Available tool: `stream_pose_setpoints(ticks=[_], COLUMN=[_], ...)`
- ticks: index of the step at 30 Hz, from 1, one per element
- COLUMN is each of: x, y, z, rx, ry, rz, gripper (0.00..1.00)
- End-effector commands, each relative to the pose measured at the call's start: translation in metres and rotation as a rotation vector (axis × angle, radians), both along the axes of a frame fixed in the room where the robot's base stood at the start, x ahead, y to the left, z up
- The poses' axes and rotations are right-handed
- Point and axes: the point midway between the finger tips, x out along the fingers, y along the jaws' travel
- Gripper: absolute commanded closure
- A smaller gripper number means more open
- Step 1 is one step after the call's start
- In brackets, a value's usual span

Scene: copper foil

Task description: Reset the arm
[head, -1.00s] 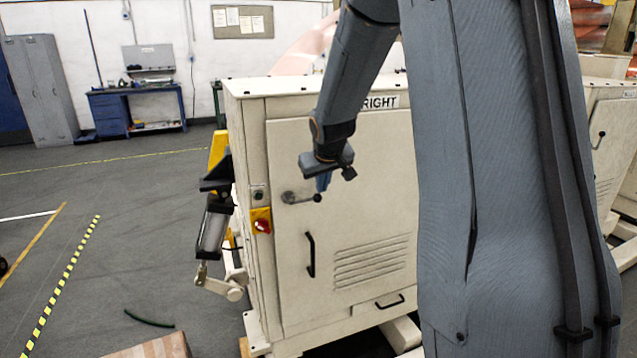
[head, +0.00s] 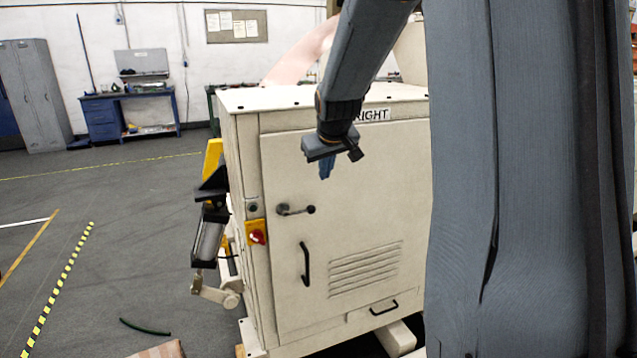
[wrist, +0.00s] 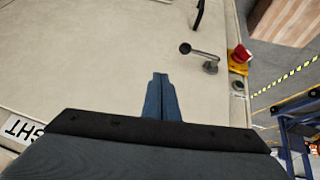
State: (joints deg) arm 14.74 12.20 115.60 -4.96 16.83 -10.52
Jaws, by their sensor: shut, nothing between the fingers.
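My gripper (head: 326,170) hangs below my forearm in the head view, in front of the upper part of a cream cabinet door. Its blue fingers are together and hold nothing. In the wrist view the shut fingers (wrist: 160,92) point toward the cream door, and the lever handle (wrist: 203,54) lies beyond them to the right. In the head view the lever handle (head: 296,210) is below and left of the fingers, apart from them.
The cream cabinet (head: 290,130) carries a red-and-yellow switch (head: 257,233), a black pull handle (head: 305,264) and a RIGHT label (head: 373,115). A cylinder linkage (head: 210,235) sticks out at its left. Open grey floor with a striped line (head: 60,285) lies left. A blue workbench (head: 128,112) stands behind.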

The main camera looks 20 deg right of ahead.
Motion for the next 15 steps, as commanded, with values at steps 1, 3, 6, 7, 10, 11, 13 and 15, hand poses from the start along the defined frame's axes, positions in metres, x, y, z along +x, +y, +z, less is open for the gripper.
stream_pose_setpoints(ticks=[1,3,6,7,10,11,13,15], x=[-0.004,-0.01,-0.017,-0.019,-0.022,-0.023,-0.024,-0.025], y=[-0.002,-0.002,-0.004,-0.004,-0.005,-0.005,-0.006,-0.005], z=[0.008,0.016,0.025,0.027,0.032,0.034,0.035,0.035], rx=[-0.001,0.0,0.0,0.0,-0.001,-0.001,0.0,0.0], ry=[-0.004,-0.003,-0.002,-0.002,-0.002,-0.001,0.0,0.0], rz=[-0.002,-0.001,-0.001,-0.001,0.001,0.001,0.0,0.0], gripper=[1.0,1.0,1.0,1.0,1.0,1.0,1.0,1.0])
